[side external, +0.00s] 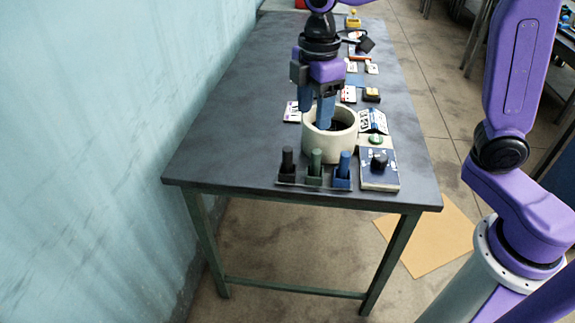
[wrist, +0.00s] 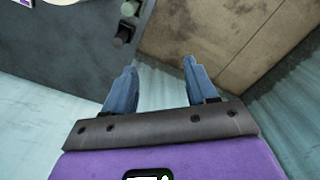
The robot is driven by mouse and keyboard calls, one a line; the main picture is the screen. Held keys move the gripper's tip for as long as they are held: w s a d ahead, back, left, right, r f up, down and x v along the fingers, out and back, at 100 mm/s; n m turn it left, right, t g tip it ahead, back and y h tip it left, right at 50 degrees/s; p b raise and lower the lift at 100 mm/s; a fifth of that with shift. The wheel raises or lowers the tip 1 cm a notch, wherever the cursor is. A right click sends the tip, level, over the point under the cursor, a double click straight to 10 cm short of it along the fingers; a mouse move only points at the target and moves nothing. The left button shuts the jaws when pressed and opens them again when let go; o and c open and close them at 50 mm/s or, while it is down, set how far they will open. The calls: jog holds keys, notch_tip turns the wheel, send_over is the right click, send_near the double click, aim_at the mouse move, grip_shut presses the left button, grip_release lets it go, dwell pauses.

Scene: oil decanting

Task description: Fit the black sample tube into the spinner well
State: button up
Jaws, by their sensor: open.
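The black sample tube (side external: 287,158) stands upright in the leftmost holder at the table's near edge, beside a green tube (side external: 316,160) and a blue tube (side external: 344,163). The black tube (wrist: 123,36) and green tube (wrist: 130,9) also show at the top of the wrist view. A cream round vessel (side external: 330,148) with a dark interior, seemingly the spinner, stands behind the tubes; its well is not clear. My gripper (side external: 315,108) is open with blue fingers pointing down, above the table and overlapping the vessel in the picture. In the wrist view nothing is between the fingertips (wrist: 159,65).
A blue-and-white box with a black knob (side external: 379,162) stands right of the tubes. Several cards and small items line the table's right side, including a yellow-topped one (side external: 371,94). The table's left side (side external: 230,130) is clear, beside a pale blue wall (side external: 100,130).

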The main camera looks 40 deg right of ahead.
jog(key=w+n, duration=0.1)
jog(key=w, duration=0.8)
send_over(287, 149)
jog(key=shift+n, duration=0.3)
jog(key=f, duration=1.1)
jog(key=shift+w+a+f, duration=0.2)
jog(key=shift+f, duration=0.2)
jog(key=shift+s+d+f, duration=0.1)
jog(key=shift+d+f, duration=0.05)
jog(key=shift+f, duration=1.15)
jog(key=shift+s+d+f, duration=0.1)
jog(key=shift+f, duration=1.2)
jog(key=shift+c, duration=0.3)
grip_shut()
